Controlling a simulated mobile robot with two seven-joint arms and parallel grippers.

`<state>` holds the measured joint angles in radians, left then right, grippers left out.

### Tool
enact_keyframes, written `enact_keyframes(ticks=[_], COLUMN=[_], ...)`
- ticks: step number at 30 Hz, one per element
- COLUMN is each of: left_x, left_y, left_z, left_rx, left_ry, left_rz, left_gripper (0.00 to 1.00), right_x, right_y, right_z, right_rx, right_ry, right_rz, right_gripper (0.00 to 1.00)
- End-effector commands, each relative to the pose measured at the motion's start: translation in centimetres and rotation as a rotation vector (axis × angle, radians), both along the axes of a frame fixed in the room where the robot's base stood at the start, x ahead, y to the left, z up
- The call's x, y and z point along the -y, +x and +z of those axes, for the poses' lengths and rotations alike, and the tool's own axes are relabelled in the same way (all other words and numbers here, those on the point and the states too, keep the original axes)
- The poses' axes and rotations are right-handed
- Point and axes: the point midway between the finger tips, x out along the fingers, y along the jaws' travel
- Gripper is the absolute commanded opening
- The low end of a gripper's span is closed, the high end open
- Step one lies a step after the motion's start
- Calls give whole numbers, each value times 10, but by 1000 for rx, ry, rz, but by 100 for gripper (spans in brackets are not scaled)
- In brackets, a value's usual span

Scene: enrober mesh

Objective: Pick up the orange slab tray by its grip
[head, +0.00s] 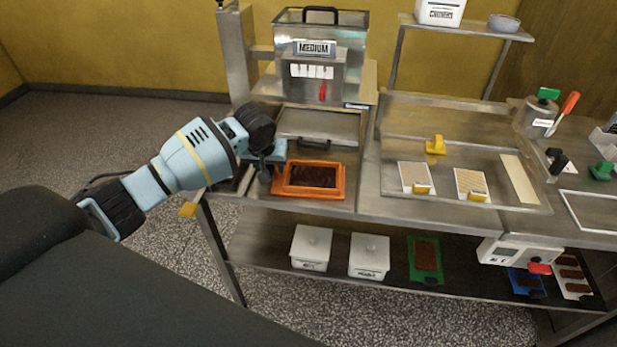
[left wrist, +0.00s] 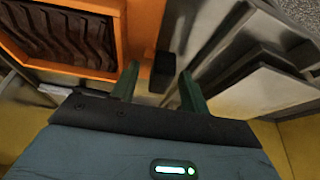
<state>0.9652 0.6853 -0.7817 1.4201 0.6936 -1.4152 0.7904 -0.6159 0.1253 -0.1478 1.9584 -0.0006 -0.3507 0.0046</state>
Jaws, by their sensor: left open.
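The orange slab tray (head: 339,183) lies on the steel worktop, with dark brown ridged slab material inside. In the left wrist view the tray (left wrist: 110,72) fills the upper left, and its dark block-shaped grip (left wrist: 163,72) sticks out from its side. My left gripper (head: 269,170) is at the tray's left end, pointing down. In the left wrist view its two green fingers (left wrist: 158,82) are open, with the grip showing between them and a gap visible on each side. I cannot tell how deep the grip sits between them. In the head view the gripper hides the grip.
A steel machine marked MEDIUM (head: 315,80) stands behind the tray. To the right, a recessed steel tray (head: 440,190) holds white cards and a yellow-handled piece (head: 436,146). The lower shelf (head: 270,255) holds white lidded boxes (head: 311,250) and a green tray (head: 412,262).

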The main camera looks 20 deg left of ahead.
Motion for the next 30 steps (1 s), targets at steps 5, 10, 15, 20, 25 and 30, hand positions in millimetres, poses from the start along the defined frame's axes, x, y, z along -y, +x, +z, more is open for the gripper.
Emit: enact_keyframes(ticks=[5,10,15,20,25,30], left_x=[0,0,0,0,0,0], left_y=[1,0,1,1,1,2], left_z=[2,2,3,3,8,24], left_rx=[3,3,4,4,5,8], left_ry=[0,0,0,0,0,-2], left_rz=[0,0,-1,-1,-1,-2], left_gripper=[45,23,7,7,7,7], right_x=[-1,-1,-1,-1,-1,-1], right_y=[1,2,1,1,1,1], right_z=[2,2,2,2,1,1], right_rx=[5,5,5,4,3,3], right_ry=[2,2,2,2,2,1], right_rz=[-1,-1,0,0,0,0], right_gripper=[36,36,36,36,36,36])
